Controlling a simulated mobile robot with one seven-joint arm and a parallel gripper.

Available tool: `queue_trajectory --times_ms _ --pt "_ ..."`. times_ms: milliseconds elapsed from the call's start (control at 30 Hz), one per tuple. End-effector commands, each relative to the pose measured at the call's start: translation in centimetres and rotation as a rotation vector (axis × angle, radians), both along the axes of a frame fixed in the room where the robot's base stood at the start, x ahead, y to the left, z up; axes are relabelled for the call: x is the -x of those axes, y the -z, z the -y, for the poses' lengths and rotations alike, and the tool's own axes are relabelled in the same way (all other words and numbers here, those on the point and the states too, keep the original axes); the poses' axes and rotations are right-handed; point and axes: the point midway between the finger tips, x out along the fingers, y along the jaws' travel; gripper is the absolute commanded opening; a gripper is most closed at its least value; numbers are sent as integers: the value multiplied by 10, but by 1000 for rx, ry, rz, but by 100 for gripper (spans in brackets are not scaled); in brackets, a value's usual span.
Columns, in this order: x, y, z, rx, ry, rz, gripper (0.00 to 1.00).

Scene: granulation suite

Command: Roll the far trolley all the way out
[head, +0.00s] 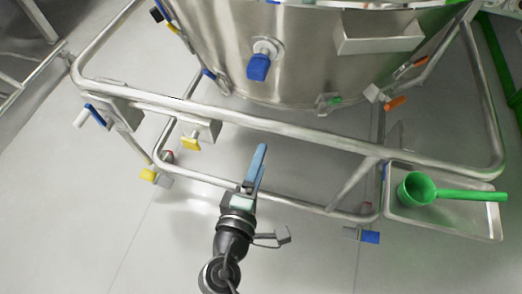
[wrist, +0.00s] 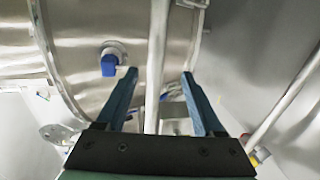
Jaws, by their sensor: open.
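A steel trolley of bent tube carries a large round steel vessel (head: 250,60). Its upper front rail (head: 300,138) crosses the head view, with a lower rail nearer the floor. My gripper (head: 262,148) is open and empty, its blue fingers just below the upper rail in the picture. In the wrist view a steel tube (wrist: 157,50) runs lengthwise between the fingers of my gripper (wrist: 158,76). I cannot tell whether it lies between them or beyond them. The vessel's blue-handled valve (wrist: 110,62) shows left of the tube. Only one trolley shows clearly.
A tray (head: 440,222) holding a green scoop (head: 418,190) sits at the lower right of the frame. Yellow-handled (head: 191,143) and orange-handled (head: 396,102) fittings stick out. More steel tubing (head: 35,75) stands at the upper left. The floor at lower left is clear.

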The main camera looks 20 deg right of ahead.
Motion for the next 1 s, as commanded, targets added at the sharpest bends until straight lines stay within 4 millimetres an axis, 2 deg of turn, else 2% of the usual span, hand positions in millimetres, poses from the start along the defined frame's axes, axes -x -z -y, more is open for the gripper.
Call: queue_trajectory --times_ms 33,67,333,700,1000 --pt "-8 -9 5 3 1 1 69" --pt "-11 -9 7 2 0 2 69" --pt "-32 1 23 -1 5 4 69" --pt "-93 16 64 0 5 5 69" --pt "-119 22 81 -1 3 3 69"
